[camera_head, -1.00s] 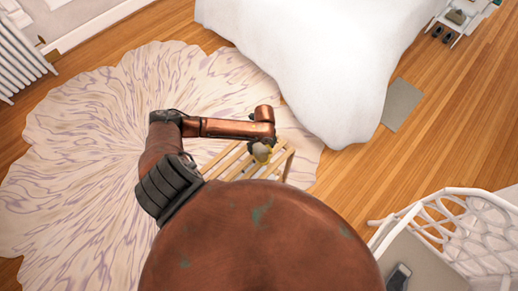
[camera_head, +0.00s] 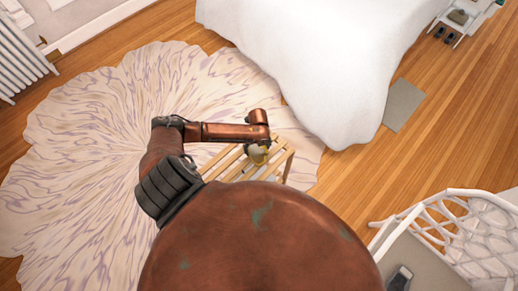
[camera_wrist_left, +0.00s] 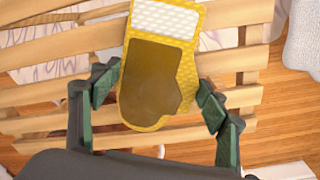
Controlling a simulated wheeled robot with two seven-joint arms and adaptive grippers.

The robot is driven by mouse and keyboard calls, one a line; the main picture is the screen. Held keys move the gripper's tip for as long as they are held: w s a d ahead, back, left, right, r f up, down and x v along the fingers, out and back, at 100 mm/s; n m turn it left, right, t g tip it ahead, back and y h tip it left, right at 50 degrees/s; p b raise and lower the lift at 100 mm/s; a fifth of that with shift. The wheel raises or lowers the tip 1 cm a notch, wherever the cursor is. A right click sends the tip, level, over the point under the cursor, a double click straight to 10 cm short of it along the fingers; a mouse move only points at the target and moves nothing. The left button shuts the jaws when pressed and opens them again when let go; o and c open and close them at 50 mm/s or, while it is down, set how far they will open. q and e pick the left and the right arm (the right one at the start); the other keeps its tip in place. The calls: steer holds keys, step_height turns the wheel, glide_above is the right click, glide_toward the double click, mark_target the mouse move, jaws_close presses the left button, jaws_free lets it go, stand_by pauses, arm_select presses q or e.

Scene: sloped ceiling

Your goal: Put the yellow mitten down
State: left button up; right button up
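The yellow mitten (camera_wrist_left: 160,65) has a white quilted cuff and a brown palm patch. In the left wrist view it lies between the two green-padded fingertips of my left gripper (camera_wrist_left: 160,88), which meet its side edges. The gripper appears shut on it. The mitten is over a slatted wooden bench (camera_wrist_left: 50,48); I cannot tell whether it touches the slats. In the head view the mitten (camera_head: 258,154) shows small and partly hidden under my left gripper, above the bench (camera_head: 281,169). My right gripper is out of view.
A bed with a white cover (camera_head: 300,50) stands beyond the bench. A pale patterned rug (camera_head: 80,130) spreads to the left. A white lattice chair (camera_head: 440,225) is at the lower right. Wood floor (camera_head: 350,180) is clear between bench and chair.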

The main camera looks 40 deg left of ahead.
mark_target(260, 149)
arm_select(q)
steer(key=o, duration=0.5)
steer(key=shift+w+d, duration=0.15)
steer(key=shift+d, duration=0.1)
steer(key=shift+w+r, duration=0.15)
steer(key=shift+r, duration=0.4)
step_height(260, 149, up, 11)
steer(key=shift+r+p, duration=0.2)
steer(key=shift+p, duration=0.8)
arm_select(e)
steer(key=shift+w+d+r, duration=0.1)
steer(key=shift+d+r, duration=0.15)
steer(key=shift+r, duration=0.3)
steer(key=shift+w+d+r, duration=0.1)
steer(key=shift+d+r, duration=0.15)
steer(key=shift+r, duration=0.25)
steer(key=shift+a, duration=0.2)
